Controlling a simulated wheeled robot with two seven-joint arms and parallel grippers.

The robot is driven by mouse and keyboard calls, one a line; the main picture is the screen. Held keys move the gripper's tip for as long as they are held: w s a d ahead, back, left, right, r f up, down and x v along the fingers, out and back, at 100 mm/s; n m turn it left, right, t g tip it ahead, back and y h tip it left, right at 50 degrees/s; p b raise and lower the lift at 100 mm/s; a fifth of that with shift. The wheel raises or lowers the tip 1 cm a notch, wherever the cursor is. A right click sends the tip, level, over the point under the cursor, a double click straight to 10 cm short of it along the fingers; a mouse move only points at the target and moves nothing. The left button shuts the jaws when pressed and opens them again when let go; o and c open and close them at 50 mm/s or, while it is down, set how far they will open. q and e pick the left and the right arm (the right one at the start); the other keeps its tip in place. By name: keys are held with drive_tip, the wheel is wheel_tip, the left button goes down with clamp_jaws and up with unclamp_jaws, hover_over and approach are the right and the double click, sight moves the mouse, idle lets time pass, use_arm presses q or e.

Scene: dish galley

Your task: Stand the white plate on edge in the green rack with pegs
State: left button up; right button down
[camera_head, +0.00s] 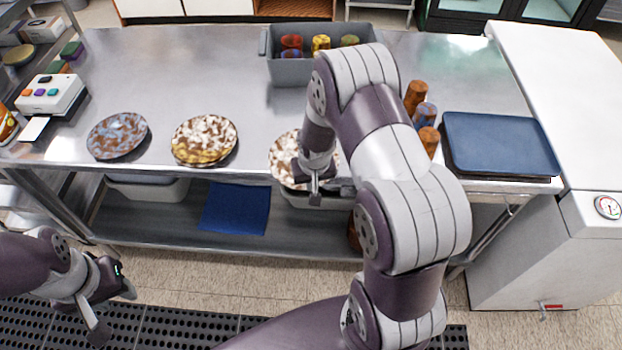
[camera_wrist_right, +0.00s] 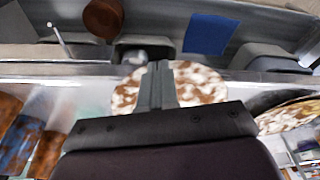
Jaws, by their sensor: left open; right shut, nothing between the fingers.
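A white plate with brown mottling (camera_head: 281,160) lies flat near the front edge of the steel table, partly hidden behind my right gripper. It also shows in the right wrist view (camera_wrist_right: 205,84), behind the fingers. My right gripper (camera_head: 315,190) is shut and empty, with its fingers over the plate's near side; I cannot tell whether they touch it. The shut fingers show in the right wrist view (camera_wrist_right: 160,85). My left gripper (camera_head: 115,311) is open and empty, low at the left in front of the table. No green rack with pegs is visible.
A yellow plate with white mottling (camera_head: 204,141) and a blue-brown plate (camera_head: 117,136) lie to the left. A grey bin (camera_head: 290,72) with cups stands behind. Brown and blue cups (camera_head: 425,113) and blue trays (camera_head: 500,143) are right. The table's back left is clear.

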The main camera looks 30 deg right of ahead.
drive_tip(key=shift+w+r+p, duration=0.2)
drive_tip(key=shift+r+p, duration=0.55)
use_arm(q)
wheel_tip(320, 180, down, 3)
drive_tip(key=b, duration=0.4)
drive_tip(key=shift+r, duration=0.1)
use_arm(e)
drive_tip(key=s+a, duration=0.3)
drive_tip(key=s, duration=0.8)
drive_tip(key=shift+s+a+f, duration=0.15)
drive_tip(key=shift+s, duration=0.15)
